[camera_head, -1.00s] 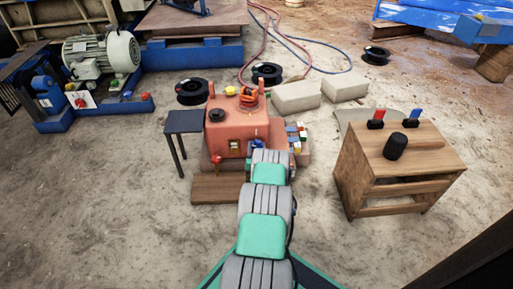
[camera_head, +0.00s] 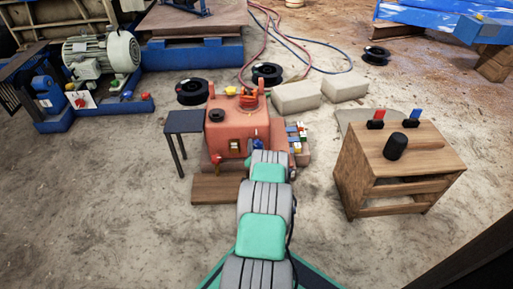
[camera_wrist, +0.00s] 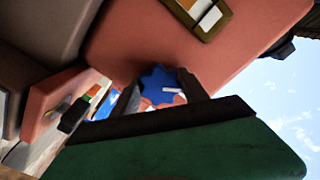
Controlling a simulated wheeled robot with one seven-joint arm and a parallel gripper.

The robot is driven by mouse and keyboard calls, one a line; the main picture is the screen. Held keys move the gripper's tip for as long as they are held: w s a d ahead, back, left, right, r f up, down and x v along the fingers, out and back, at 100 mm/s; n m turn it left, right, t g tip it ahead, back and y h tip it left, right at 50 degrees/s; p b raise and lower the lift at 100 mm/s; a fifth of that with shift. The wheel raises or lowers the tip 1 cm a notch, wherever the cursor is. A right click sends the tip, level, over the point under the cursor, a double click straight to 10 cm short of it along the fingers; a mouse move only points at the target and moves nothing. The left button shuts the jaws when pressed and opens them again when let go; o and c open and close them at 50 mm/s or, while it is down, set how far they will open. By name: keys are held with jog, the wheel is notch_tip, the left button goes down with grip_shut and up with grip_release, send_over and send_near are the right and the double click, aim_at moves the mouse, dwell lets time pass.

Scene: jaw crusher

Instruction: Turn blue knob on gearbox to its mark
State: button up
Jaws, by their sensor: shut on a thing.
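The gearbox (camera_head: 222,134) is a salmon-red housing in the middle of the head view. Its lower face fills the upper part of the wrist view (camera_wrist: 140,40). The blue knob (camera_wrist: 158,78) is star-shaped, with a short white line on its face. My gripper (camera_wrist: 161,92) has a dark finger on each side of the knob and is shut on it. The knob's target mark cannot be made out.
A red-handled valve (camera_head: 215,160) is at the gearbox's lower left. Small coloured parts (camera_head: 298,140) sit to its right. A small dark table (camera_head: 185,122) stands left, and a wooden stand (camera_head: 390,165) with a black cylinder stands right.

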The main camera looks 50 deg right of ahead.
jog(key=m, duration=0.6)
jog(key=shift+m, duration=0.3)
jog(key=shift+a, duration=0.1)
dwell(0.3)
jog(key=o, duration=1.4)
jog(key=shift+p+v, duration=1.8)
jog(key=shift+v, duration=2.05)
jog(key=shift+r, duration=0.15)
